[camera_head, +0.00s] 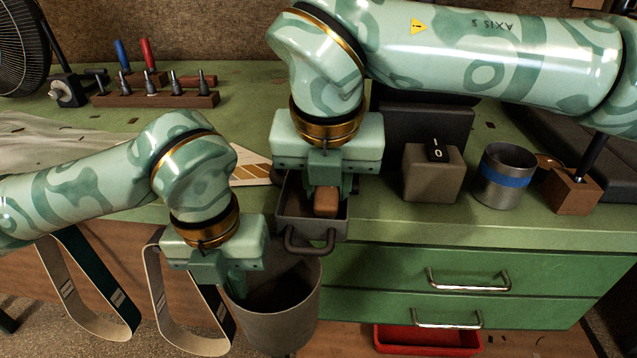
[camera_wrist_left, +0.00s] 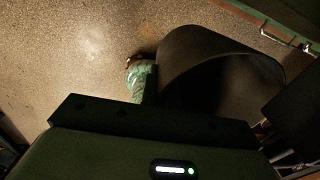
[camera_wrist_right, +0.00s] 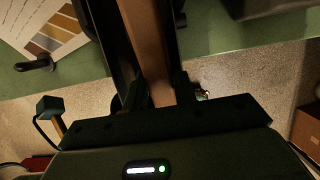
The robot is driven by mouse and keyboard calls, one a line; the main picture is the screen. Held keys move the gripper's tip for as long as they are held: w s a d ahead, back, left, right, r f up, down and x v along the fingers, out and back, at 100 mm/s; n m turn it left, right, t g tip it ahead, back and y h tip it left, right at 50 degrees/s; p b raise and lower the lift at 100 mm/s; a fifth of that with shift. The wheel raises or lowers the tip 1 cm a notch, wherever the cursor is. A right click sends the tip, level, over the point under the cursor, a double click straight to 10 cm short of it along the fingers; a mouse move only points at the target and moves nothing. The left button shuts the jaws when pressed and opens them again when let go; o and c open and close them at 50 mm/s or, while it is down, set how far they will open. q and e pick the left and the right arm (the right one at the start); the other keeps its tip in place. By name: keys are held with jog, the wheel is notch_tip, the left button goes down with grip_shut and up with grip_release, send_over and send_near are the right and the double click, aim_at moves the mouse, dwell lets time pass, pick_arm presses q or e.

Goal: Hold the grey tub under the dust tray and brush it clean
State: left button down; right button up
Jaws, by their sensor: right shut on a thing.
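The grey tub (camera_head: 275,318) hangs in front of the bench, with its open mouth below the dust tray; its rim and wall also fill the right of the left wrist view (camera_wrist_left: 215,70). My left gripper (camera_head: 238,283) is at the tub's left rim and appears shut on its wall; its fingertips are partly hidden. The dark grey dust tray (camera_head: 296,228) juts out at the bench's front edge, its curved handle toward me. My right gripper (camera_head: 328,184) is over the tray, shut on the brush (camera_head: 326,203), whose wooden body also shows in the right wrist view (camera_wrist_right: 147,40). The bristles are hidden.
A switch box (camera_head: 433,172), a metal cup with a blue band (camera_head: 503,176) and a wooden block (camera_head: 572,190) stand right of the tray. A tool rack (camera_head: 155,96) stands at the back left. Drawer handles (camera_head: 467,283) protrude; a red bin (camera_head: 428,340) is below.

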dwell(0.3)
jog(key=shift+a, duration=1.6)
jog(key=shift+w, duration=0.15)
jog(key=shift+w+d, duration=0.7)
jog(key=shift+d, duration=0.1)
jog(key=shift+f, duration=0.1)
jog(key=shift+s, duration=1.25)
jog(key=shift+w+d, duration=0.1)
